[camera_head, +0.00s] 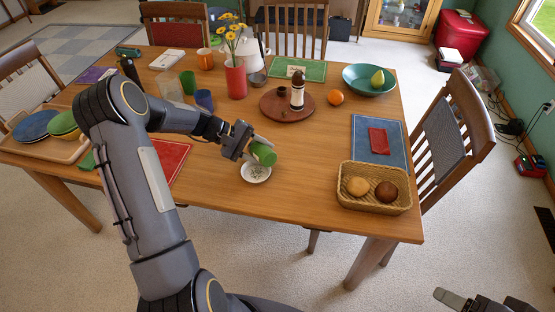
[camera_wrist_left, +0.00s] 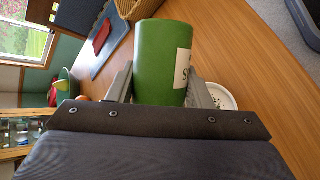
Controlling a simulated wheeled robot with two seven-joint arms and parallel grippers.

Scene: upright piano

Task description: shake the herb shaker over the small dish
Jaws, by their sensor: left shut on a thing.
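The herb shaker (camera_head: 264,153) is a green cylinder. My left gripper (camera_head: 252,150) is shut on it and holds it tilted just above the small dish. In the left wrist view the shaker (camera_wrist_left: 162,62) sits between the two fingers (camera_wrist_left: 160,88), with part of a white label showing. The small white dish (camera_head: 256,173) stands on the table below the shaker, near the front edge. Specks lie in it. Part of the dish (camera_wrist_left: 222,97) shows behind a finger in the wrist view. My right gripper (camera_head: 455,300) is at the lower right, only partly in the picture, away from the table.
A wicker basket (camera_head: 374,204) with two rolls stands to the right. A round wooden board (camera_head: 288,106) with a pepper mill is behind the dish. Blue (camera_head: 204,100) and green cups stand behind my left forearm. The table (camera_head: 300,180) is bare between dish and basket.

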